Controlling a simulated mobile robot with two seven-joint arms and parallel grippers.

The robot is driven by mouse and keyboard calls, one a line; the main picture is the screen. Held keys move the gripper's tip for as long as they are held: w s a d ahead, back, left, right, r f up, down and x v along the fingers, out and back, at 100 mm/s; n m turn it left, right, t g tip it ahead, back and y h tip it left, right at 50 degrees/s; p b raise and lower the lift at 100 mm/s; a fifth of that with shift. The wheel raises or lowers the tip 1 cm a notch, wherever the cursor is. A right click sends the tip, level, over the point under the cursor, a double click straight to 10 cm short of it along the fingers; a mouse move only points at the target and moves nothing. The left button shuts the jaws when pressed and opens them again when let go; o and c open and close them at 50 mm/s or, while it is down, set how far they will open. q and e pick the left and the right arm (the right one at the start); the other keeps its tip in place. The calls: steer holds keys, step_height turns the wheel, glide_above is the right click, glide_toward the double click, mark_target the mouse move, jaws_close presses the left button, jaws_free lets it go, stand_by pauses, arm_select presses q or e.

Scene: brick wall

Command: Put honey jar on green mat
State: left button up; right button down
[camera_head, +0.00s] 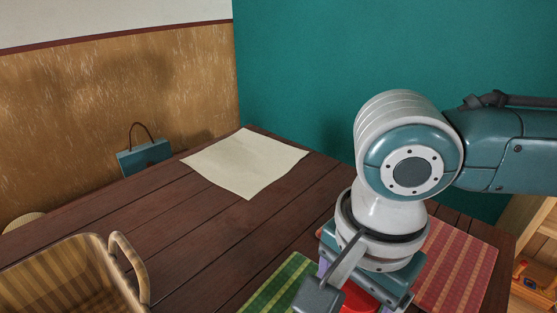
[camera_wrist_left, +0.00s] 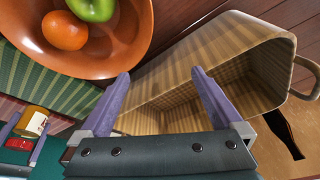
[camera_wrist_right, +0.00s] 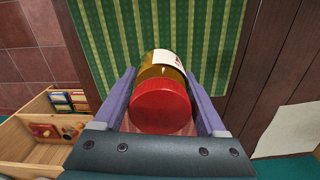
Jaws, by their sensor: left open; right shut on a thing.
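The honey jar, with amber sides, a pale label and a red lid (camera_wrist_right: 160,106), is between the fingers of my right gripper (camera_wrist_right: 160,74), which is shut on it. In the right wrist view the green striped mat (camera_wrist_right: 100,40) lies beyond the jar; I cannot tell whether they touch. In the head view my right arm hides most of the jar, leaving part of its red lid (camera_head: 358,298), beside the green mat (camera_head: 284,284). The left wrist view shows the jar (camera_wrist_left: 31,122) at the left edge. My left gripper (camera_wrist_left: 160,74) is open and empty above the basket.
A striped basket (camera_head: 62,270) stands at the front left. A brown bowl (camera_wrist_left: 90,62) with an orange and a green apple is beside the basket. A red mat (camera_head: 458,265) lies right of my right arm. A cream sheet (camera_head: 245,163) lies at the back. The table's middle is clear.

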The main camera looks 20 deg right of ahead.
step_height(320, 180, down, 5)
steer(key=shift+f+b, duration=0.2)
steer(key=shift+b, duration=0.65)
steer(key=shift+f, duration=0.15)
steer(key=shift+f, duration=0.1)
jaws_free()
steer(key=shift+d, duration=0.1)
